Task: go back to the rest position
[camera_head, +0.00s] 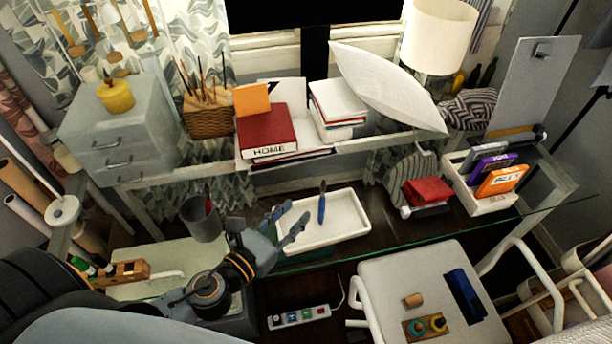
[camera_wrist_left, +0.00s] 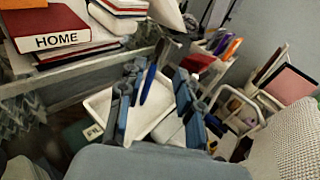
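My left gripper (camera_head: 294,218) reaches in from the left over the desk, at the left edge of a white tray (camera_head: 345,217). Its two fingers are spread with nothing between them in the head view. In the left wrist view the open fingers of my left gripper (camera_wrist_left: 158,98) frame part of the white tray (camera_wrist_left: 98,103). A blue pen-like tool (camera_head: 322,203) stands out over the tray, apart from the fingertips; it also shows in the left wrist view (camera_wrist_left: 148,84). My right gripper is in neither view.
A grey cup (camera_head: 202,222) stands close behind my left wrist. A red book marked HOME (camera_head: 267,131) lies on the raised shelf. A white bin with colored cases (camera_head: 480,180) is at the right. A white chair (camera_head: 430,275) is at the front right.

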